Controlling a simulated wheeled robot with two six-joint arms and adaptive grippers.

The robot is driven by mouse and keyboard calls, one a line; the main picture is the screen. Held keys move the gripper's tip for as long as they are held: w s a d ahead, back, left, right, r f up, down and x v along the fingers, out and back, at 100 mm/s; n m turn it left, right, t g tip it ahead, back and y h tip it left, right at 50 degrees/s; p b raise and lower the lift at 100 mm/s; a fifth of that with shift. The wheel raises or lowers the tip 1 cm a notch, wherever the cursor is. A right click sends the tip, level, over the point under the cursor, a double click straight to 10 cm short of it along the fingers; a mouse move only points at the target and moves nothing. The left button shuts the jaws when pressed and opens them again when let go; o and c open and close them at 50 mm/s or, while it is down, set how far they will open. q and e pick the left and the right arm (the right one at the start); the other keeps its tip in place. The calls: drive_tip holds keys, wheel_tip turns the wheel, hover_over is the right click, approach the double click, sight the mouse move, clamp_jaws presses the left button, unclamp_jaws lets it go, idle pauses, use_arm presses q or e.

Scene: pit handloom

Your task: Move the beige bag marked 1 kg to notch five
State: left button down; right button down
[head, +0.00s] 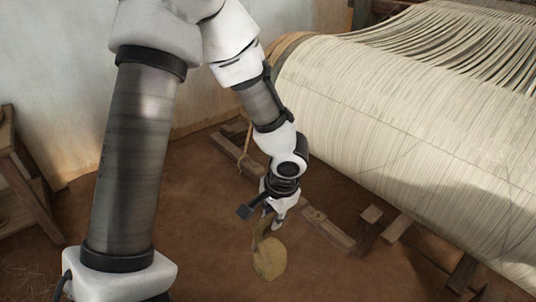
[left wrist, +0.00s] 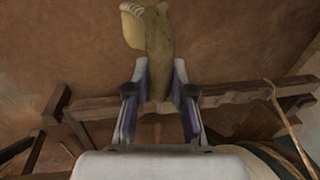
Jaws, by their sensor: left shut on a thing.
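The beige bag (head: 270,259) hangs below my left gripper (head: 271,212) in the head view, above the brown floor. In the left wrist view the bag (left wrist: 160,45) stands out beyond the fingertips, with its narrow upper part between the two fingers. My left gripper (left wrist: 160,88) is shut on this part. No weight mark can be read on the bag. A notched-looking wooden beam (head: 327,229) lies low beside the gripper, partly hidden by my arm; I cannot tell which notch is five. My right gripper is not in view.
The loom's large roll of pale threads (head: 390,100) fills the right side. A cord (head: 245,150) is looped at the beam's far end and also shows in the left wrist view (left wrist: 284,118). A wooden stand (head: 25,185) is at the left. Floor (head: 200,230) left of the bag is clear.

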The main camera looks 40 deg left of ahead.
use_arm(q)
drive_tip(key=shift+w+d+p, duration=0.1)
drive_tip(key=shift+w+p, duration=1.25)
drive_tip(key=shift+w, duration=0.4)
drive_tip(key=w+p, duration=0.8)
drive_tip(key=shift+d+f, duration=0.2)
drive_tip(key=shift+d, duration=0.15)
drive_tip(key=shift+w+d+f+p, duration=0.1)
drive_tip(key=shift+w+p, duration=0.6)
drive_tip(key=shift+w, duration=0.6)
drive_tip(key=shift+f+b, duration=1.1)
drive_tip(key=shift+f, duration=0.25)
drive_tip(key=shift+s+f, duration=0.1)
drive_tip(key=shift+f, duration=0.1)
drive_tip(key=c, duration=0.9)
unclamp_jaws()
drive_tip(key=shift+c, duration=0.2)
drive_tip(key=shift+s+f, duration=0.1)
